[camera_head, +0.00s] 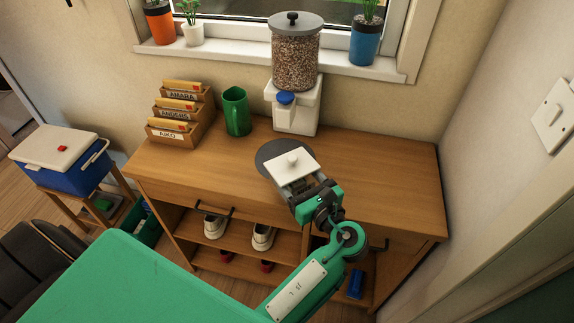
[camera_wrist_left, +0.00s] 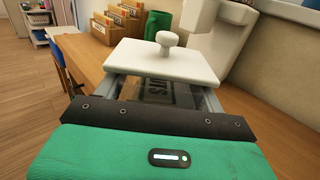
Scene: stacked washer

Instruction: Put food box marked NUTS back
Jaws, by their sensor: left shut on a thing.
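The food box has a white lid with a round knob (camera_head: 291,163). In the left wrist view its lid (camera_wrist_left: 135,62) is close in front of me, and dark letters that look like NUTS show upside down on its brownish side (camera_wrist_left: 170,94). My left gripper (camera_head: 301,186) is shut on the box, with a finger on each side below the lid. The box is at or just above a dark round mat (camera_head: 268,152) on the wooden cabinet top (camera_head: 375,185); I cannot tell whether it touches. My right gripper is not in view.
A grain dispenser (camera_head: 295,60) stands behind the mat. A green mug (camera_head: 236,111) and a wooden letter rack (camera_head: 180,120) stand further left. The cabinet top right of the box is clear up to the wall. Shoes (camera_head: 215,226) are on the shelf below.

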